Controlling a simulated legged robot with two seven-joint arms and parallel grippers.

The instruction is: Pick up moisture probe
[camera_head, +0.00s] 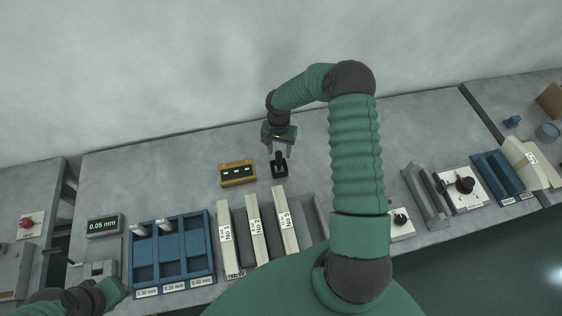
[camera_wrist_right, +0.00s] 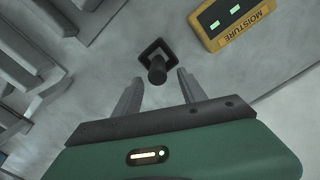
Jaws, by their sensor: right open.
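The moisture probe (camera_head: 279,170) is a small black piece with an upright round handle on a square base, on the grey bench just right of the yellow meter. It also shows in the right wrist view (camera_wrist_right: 157,72), its handle between the two fingers. My right gripper (camera_head: 281,150) is open and points down at the probe, with visible space on both sides of the handle. Whether the fingers are level with the handle I cannot tell. My left gripper (camera_head: 110,291) shows only partly at the lower left; its fingers are not clear.
The yellow moisture meter (camera_head: 237,173) stands close left of the probe. A small display (camera_head: 104,226) is farther left. Bare bench lies behind the meter.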

